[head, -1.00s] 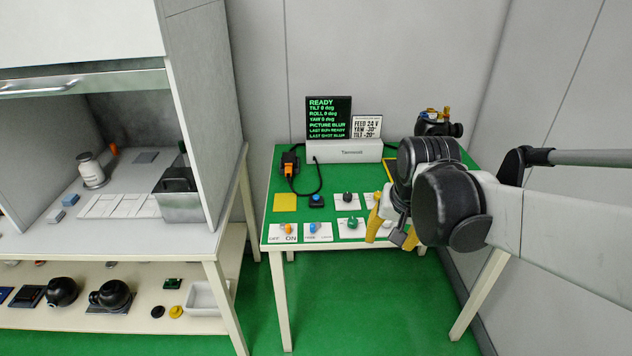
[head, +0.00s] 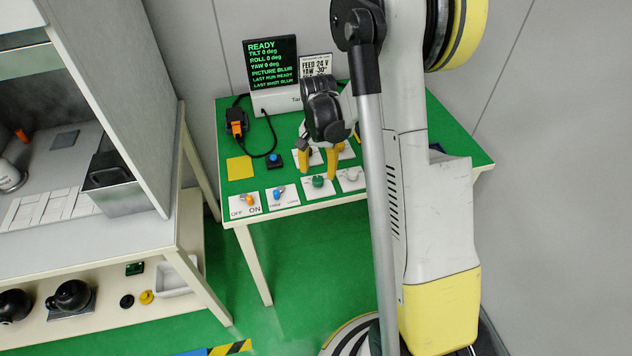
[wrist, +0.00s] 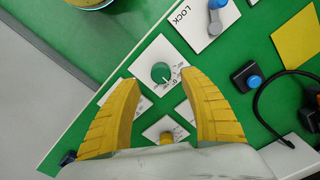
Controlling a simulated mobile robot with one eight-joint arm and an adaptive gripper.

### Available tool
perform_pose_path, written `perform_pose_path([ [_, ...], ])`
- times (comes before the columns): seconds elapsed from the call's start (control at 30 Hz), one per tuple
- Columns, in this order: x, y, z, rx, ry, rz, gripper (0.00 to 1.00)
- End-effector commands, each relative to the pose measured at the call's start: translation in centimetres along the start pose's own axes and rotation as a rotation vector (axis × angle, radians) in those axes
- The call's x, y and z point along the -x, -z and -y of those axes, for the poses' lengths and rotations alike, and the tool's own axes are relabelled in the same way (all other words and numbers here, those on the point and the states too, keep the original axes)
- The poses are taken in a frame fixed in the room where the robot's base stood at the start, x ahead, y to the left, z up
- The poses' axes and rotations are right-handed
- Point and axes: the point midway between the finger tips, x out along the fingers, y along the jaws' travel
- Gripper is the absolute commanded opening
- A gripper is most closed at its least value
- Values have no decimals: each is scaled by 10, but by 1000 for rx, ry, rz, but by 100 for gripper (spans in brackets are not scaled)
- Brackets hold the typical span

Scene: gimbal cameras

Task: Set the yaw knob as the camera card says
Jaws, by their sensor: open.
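My gripper (head: 321,160) is open, fingers pointing down over the back row of knob plates. A green knob (head: 318,181) sits on a white plate in the front row. In the wrist view the green knob (wrist: 161,72) shows between and beyond the open fingertips, untouched. Another plate with a yellowish knob-like part (wrist: 167,138) lies nearer the palm. I cannot read which knob is yaw. The back-row knobs are mostly hidden.
The screen (head: 270,62) reads READY, YAW 0 deg, PICTURE BLUR. An orange OFF/ON switch (head: 249,199), blue LOCK lever (head: 279,193), pale knob (head: 352,175), blue button (head: 274,160) and yellow pad (head: 239,168) share the green table. A black cable loops at left.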

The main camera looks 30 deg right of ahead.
Motion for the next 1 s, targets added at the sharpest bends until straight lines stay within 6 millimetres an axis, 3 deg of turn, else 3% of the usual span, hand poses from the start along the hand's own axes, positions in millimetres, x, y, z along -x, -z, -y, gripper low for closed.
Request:
perform_pose_path([
  [0.03,-14,0,0,0,0,0,52],
  [0.23,-40,0,0,1,0,0,52],
  [0.63,-47,0,0,1,0,-1,52],
  [0.8,-47,0,0,1,0,-1,1],
  [1.0,-47,0,0,6,0,0,0],
])
